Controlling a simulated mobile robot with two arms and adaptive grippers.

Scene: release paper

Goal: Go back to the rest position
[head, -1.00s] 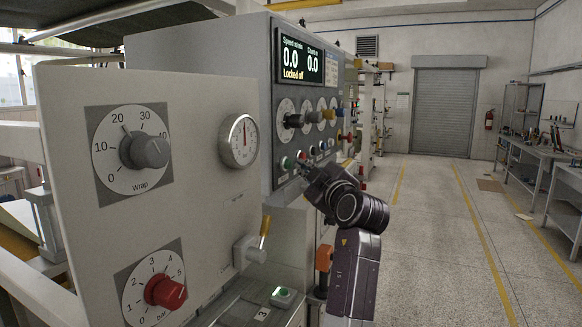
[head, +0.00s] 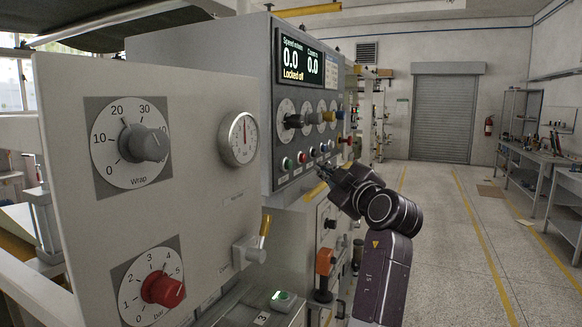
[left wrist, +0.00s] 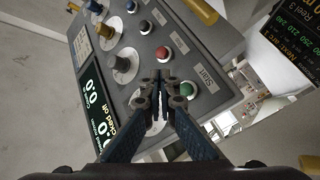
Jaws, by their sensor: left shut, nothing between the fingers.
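My left gripper (head: 322,172) is in front of the grey control panel (head: 283,100), just right of and below its row of push buttons. In the left wrist view the fingers (left wrist: 165,90) are shut with nothing between them. They overlap the panel face in that view, near a green button (left wrist: 188,88) and a red button (left wrist: 162,54). In the head view the green button (head: 287,164) and red button (head: 301,157) show clear of the fingers. The display (head: 303,60) reads 0.0, 0.0 and "Locked off". My right gripper is not in view.
A nearer pale panel (head: 205,200) at left carries a wrap dial (head: 130,143), a gauge (head: 240,138), a red-knobbed bar dial (head: 160,290) and a yellow-handled valve (head: 255,245). Open floor (head: 440,220) lies to the right, with benches (head: 540,170) along the far right.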

